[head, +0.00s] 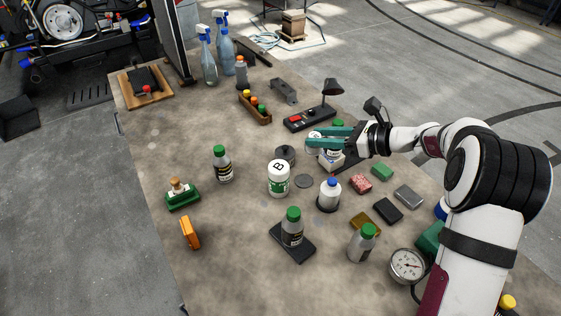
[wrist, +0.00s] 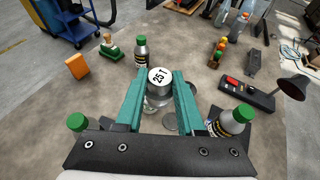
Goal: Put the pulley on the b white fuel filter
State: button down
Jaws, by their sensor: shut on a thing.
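My gripper (head: 313,138) is shut on a grey round pulley (wrist: 158,76) whose pale top face reads 25 T. In the wrist view the pulley sits between the teal fingertips. In the head view the fingers partly cover the pulley (head: 313,148), which is held above the right middle of the table. The white fuel filter (head: 278,181), with a B on its white top and a green band, stands upright on the table. It is left of and nearer than my gripper, apart from it.
A dark grey round part (head: 285,153) stands just behind the filter. A flat grey disc (head: 304,181) and a blue-capped white bottle (head: 329,192) are right of it. A green-capped bottle (head: 222,166) stands left. Another bottle (wrist: 231,127) is close beside my right finger.

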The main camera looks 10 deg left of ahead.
jog(key=x, duration=0.3)
jog(key=s+f+x, duration=0.1)
jog(key=x, duration=0.6)
jog(key=shift+s+f, duration=0.2)
jog(key=shift+s, duration=0.15)
jog(key=shift+a+f, duration=0.15)
jog(key=shift+f, duration=0.15)
notch_tip(320, 180, down, 4)
jog(key=shift+r, duration=0.1)
jog(key=c, duration=0.5)
grip_release()
